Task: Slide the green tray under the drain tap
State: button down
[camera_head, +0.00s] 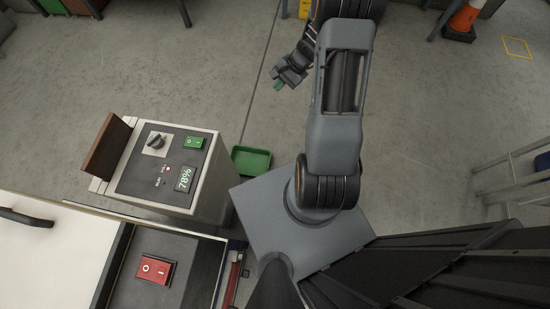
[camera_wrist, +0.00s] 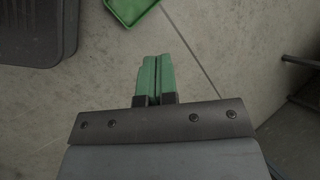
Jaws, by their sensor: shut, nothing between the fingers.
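The green tray (camera_head: 251,160) lies on the concrete floor, beside the right side of the grey control cabinet in the head view. Its corner also shows at the top of the wrist view (camera_wrist: 130,10). My gripper (camera_head: 279,86) is above the floor, beyond the tray and apart from it. In the wrist view its green fingertips (camera_wrist: 155,75) are together with nothing between them. I cannot make out the drain tap in either view.
The control cabinet (camera_head: 200,188) has a knob, a green switch and a display reading 78%. A red switch (camera_head: 154,269) sits on a dark panel at the lower left. An orange cone (camera_head: 464,19) stands far right. Open floor surrounds my gripper.

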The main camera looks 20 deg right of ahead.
jog(key=s+d+f+m+t+b, duration=0.1)
jog(key=s+d+f+m+b, duration=0.25)
jog(key=f, duration=1.25)
jog(key=s+d+f+m+t+y+b, duration=0.15)
jog(key=f+m+b, duration=0.4)
jog(key=f, duration=1.05)
jog(key=s+d+f+m+t+h+b, duration=0.1)
jog(key=s+f+m+b, duration=0.4)
jog(key=f, duration=1)
jog(key=shift+n+y, duration=0.25)
jog(key=shift+n, duration=0.25)
jog(key=b+x, duration=0.1)
jog(key=x, duration=0.2)
jog(key=b+x, duration=0.2)
jog(key=x, duration=0.2)
jog(key=w+d+b+x, duration=0.1)
jog(key=b+x, duration=0.1)
jog(key=x, duration=0.1)
jog(key=shift+w+a+f, duration=0.1)
jog(key=shift+a+f, duration=0.05)
jog(key=shift+f, duration=0.05)
jog(key=w+a, duration=0.1)
jog(key=w+a+b, duration=0.1)
jog(key=shift+a+f, duration=0.2)
jog(key=shift+a, duration=0.05)
jog(key=shift+w+a+r, duration=0.1)
jog(key=shift+w+a, duration=0.3)
jog(key=shift+a, duration=0.2)
